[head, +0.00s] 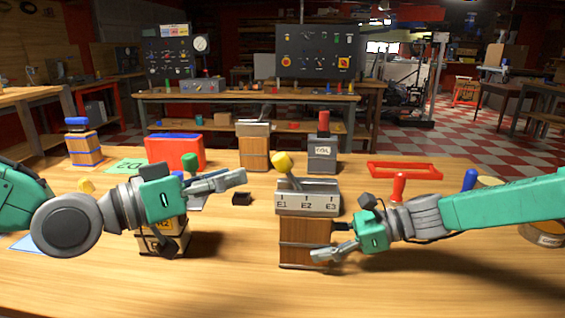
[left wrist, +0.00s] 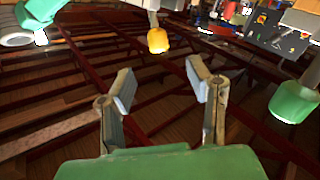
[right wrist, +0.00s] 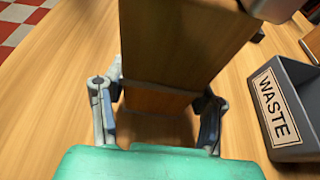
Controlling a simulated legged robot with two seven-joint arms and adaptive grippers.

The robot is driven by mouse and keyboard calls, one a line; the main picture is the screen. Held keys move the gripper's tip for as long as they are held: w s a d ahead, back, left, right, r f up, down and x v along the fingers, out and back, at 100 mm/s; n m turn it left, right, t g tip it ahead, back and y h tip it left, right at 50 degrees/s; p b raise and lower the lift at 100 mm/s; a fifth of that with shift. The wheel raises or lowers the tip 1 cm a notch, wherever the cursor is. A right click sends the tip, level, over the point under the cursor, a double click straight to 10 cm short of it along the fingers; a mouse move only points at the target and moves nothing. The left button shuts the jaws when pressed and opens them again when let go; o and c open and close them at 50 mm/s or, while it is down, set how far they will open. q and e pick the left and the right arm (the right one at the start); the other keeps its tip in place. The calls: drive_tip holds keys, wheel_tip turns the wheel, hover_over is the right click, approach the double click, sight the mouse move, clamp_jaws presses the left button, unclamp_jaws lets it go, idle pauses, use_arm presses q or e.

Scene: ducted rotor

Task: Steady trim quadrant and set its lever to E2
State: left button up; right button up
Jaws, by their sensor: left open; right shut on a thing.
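The trim quadrant is a wooden block (head: 305,240) with a metal top plate (head: 307,203) marked E1, E2 and E3. Its lever has a yellow knob (head: 281,160) and leans left, on the E1 side. My right gripper (head: 328,246) is shut on the wooden block low down; the right wrist view shows the block (right wrist: 165,60) between its fingers. My left gripper (head: 238,179) is open and empty, left of the lever and apart from it. In the left wrist view the yellow knob (left wrist: 158,40) shows beyond the open fingers (left wrist: 160,85).
A green-knobbed object (head: 190,162) and a box with a yellow label (head: 165,240) stand by my left arm. Behind are a red box (head: 175,152), another wooden block (head: 254,150) and a grey box (head: 322,155).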

sight(275, 165)
use_arm(q)
drive_tip(key=x, duration=1.1)
drive_tip(key=shift+s+d, duration=0.15)
drive_tip(key=shift+s, duration=0.05)
clamp_jaws()
